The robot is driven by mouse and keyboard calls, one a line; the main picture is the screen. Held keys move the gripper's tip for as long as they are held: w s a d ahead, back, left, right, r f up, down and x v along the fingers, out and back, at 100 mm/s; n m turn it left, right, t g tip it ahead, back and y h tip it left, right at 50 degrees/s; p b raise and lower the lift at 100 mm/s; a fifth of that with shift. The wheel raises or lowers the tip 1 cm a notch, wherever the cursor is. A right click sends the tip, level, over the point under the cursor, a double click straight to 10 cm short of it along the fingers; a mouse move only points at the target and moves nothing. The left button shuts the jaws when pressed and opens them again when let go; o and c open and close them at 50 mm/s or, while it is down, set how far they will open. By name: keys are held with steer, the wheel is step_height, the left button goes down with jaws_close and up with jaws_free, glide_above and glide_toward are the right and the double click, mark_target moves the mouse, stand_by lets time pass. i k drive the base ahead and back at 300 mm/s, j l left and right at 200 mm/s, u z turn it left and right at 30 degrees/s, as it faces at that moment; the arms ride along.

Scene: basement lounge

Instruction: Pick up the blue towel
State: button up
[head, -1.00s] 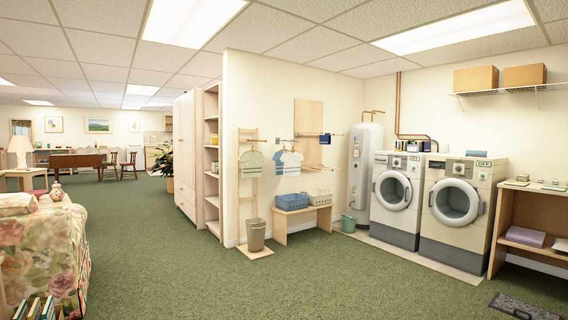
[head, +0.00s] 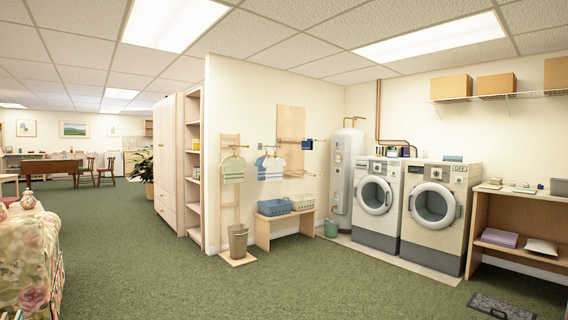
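I cannot make out a blue towel for certain. A folded lavender-blue cloth (head: 497,237) lies on the lower shelf of the wooden shelf unit at the right; it is too small to tell whether it is a towel. A blue basket (head: 274,207) stands on a low bench by the wall, and its contents are unclear. Shirts (head: 270,168) hang above it, one with blue on it. My gripper is not in view.
Two front-loading machines (head: 432,205) stand left of the shelf unit (head: 483,213). A dark mat (head: 499,307) lies on the floor in front. A bin (head: 238,241) stands by the wall. A floral sofa (head: 28,265) is at the left. The green carpet (head: 230,290) between is clear.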

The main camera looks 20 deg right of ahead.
mark_target(308, 144)
steer(key=i+z, duration=0.25)
steer(key=i, duration=0.3)
steer(key=i+l+z, duration=0.2)
steer(key=i+z, duration=0.25)
steer(key=i, duration=0.6)
steer(key=i+j+z, duration=0.2)
steer(key=i+z, duration=0.25)
steer(key=i, duration=0.6)
steer(key=i+z, duration=0.25)
steer(key=i, duration=0.75)
steer(key=i+z, duration=0.3)
steer(key=i, duration=0.7)
steer(key=i+j+u, duration=0.15)
steer(key=i+u, duration=0.15)
steer(key=i, duration=0.75)
steer(key=i+l+u, duration=0.15)
steer(key=i+u, duration=0.2)
steer(key=i, duration=0.65)
